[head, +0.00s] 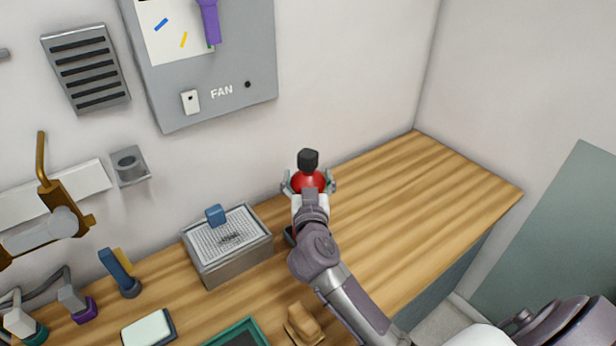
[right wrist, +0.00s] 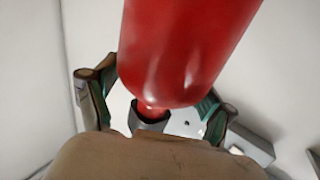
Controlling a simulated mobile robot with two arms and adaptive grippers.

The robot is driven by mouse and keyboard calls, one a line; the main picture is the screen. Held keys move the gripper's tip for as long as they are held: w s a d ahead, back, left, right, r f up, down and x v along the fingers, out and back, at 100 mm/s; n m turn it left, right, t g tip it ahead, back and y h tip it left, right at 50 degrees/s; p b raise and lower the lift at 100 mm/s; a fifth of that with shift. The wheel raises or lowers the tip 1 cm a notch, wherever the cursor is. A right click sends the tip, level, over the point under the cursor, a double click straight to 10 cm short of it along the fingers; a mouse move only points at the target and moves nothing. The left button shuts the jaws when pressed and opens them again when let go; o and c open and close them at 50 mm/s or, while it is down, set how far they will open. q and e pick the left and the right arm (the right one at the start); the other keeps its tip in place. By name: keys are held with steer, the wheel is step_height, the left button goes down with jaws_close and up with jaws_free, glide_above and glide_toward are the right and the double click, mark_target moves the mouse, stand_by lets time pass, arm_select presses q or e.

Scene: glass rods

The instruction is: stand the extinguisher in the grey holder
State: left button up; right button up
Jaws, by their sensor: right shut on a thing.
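The extinguisher (head: 308,182) is red with a black top and is held near the wall above the back of the wooden bench. My right gripper (head: 309,186) is shut on it, one finger on each side. In the right wrist view its red body (right wrist: 185,50) fills the upper middle, between the fingers (right wrist: 155,105). I cannot tell whether its base touches the bench. My left gripper is not in view.
A grey box with a perforated top (head: 228,250) and a blue block (head: 215,215) on it stands left of my right arm. A grey FAN panel (head: 262,60) hangs above. Several small objects crowd the left bench. The right bench (head: 430,190) is clear.

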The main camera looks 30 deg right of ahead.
steer(key=shift+f, duration=0.35)
stand_by(0.4)
steer(key=o, duration=1.5)
steer(key=shift+o, duration=0.2)
steer(key=shift+s+f, duration=0.1)
steer(key=shift+f, duration=0.2)
steer(key=shift+s+a+r+p, duration=0.1)
steer(key=shift+s+a+p, duration=0.25)
steer(key=shift+s, duration=0.25)
steer(key=p+v, duration=0.4)
steer(key=v, duration=0.5)
steer(key=shift+s+a, duration=0.15)
steer(key=shift+s, duration=0.1)
